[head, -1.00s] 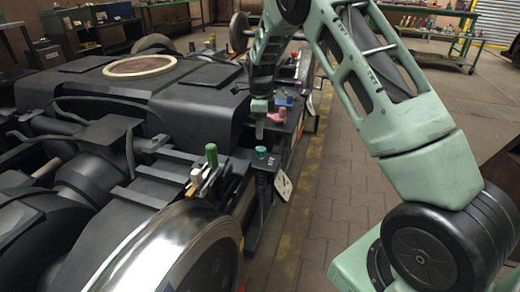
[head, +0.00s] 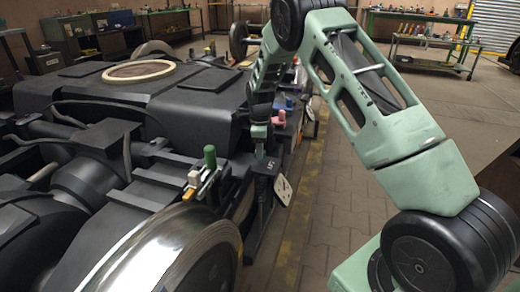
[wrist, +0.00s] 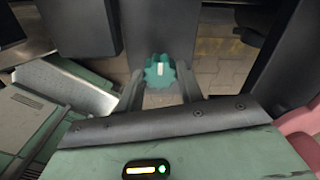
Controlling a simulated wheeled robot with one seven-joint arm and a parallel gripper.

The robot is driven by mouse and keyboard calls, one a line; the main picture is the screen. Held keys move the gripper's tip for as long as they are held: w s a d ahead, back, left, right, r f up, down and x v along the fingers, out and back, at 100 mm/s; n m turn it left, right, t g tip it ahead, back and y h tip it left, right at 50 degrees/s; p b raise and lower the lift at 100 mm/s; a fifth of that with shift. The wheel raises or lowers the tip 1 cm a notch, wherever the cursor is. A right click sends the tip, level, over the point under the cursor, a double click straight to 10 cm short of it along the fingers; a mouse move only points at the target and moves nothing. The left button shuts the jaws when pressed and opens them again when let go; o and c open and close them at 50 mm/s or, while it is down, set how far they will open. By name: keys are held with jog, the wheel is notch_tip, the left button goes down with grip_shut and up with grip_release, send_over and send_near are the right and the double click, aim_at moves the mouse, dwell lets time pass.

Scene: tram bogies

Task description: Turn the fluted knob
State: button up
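The fluted knob (wrist: 160,72) is teal with a toothed rim and a white mark on its top. It shows in the wrist view between the two fingertips of my gripper (wrist: 160,80), with a narrow gap visible on each side. The fingers are apart and do not appear to touch the knob. In the head view my gripper (head: 259,143) points down over a dark labelled post (head: 267,180) beside the bogie. The knob is hidden there by my gripper.
A pink control (head: 278,118) and a blue one (head: 289,103) stand just behind my gripper. A green-topped lever (head: 210,157) stands left, near a shiny wheel (head: 165,255). The bogie (head: 120,95) fills the left.

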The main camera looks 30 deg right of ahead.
jog(key=shift+r+n+p, duration=0.15)
jog(key=shift+n+p, duration=0.15)
jog(key=shift+p, duration=0.15)
jog(key=shift+r+n+p, duration=0.1)
jog(key=shift+n+p, duration=0.8)
jog(key=shift+p, duration=0.25)
jog(key=n+p, duration=0.4)
jog(key=n, duration=0.1)
jog(key=n+p, duration=0.2)
jog(key=n, duration=0.3)
jog(key=shift+p, duration=0.3)
jog(key=n+p, duration=0.2)
jog(key=n, duration=0.3)
jog(key=n+p, duration=0.1)
jog(key=n, duration=0.4)
jog(key=n+p, duration=0.1)
jog(key=n, duration=0.3)
jog(key=shift+n, duration=0.3)
jog(key=n, duration=0.4)
jog(key=shift+f+p, duration=0.2)
jog(key=shift+p, duration=0.15)
jog(key=n, duration=0.4)
jog(key=shift+n+p, duration=0.3)
